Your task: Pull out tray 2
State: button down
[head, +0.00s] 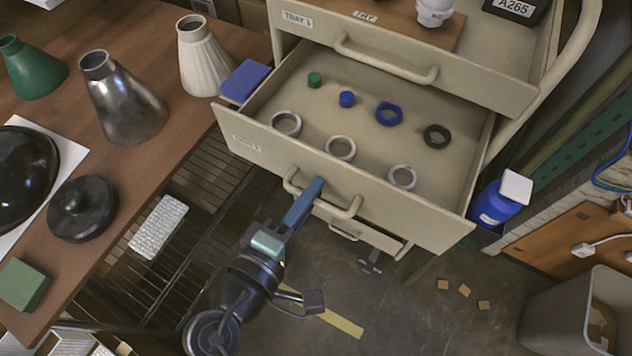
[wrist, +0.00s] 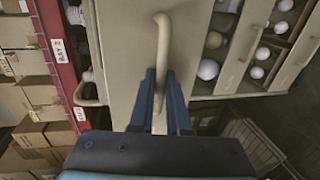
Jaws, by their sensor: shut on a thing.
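Tray 2 (head: 340,182) is a beige drawer standing well open below the drawer marked TRAY 1 (head: 385,60). Its own label is too blurred to read fully. Its handle (head: 350,208) is a beige bar on the front panel. My gripper (head: 314,190) is shut on the left part of this handle. In the wrist view the handle (wrist: 163,45) runs between the two blue fingers (wrist: 160,100).
A brown table (head: 130,165) with lamp shades and a blue block (head: 246,80) stands left, close to the tray's left corner. A lower drawer (head: 365,235) is slightly open. A blue bottle (head: 497,205) stands right. A grey bin (head: 560,310) is at bottom right.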

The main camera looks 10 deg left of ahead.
jog(key=c, duration=1.2)
grip_release()
jog(key=shift+o, duration=0.2)
jog(key=v, duration=1.3)
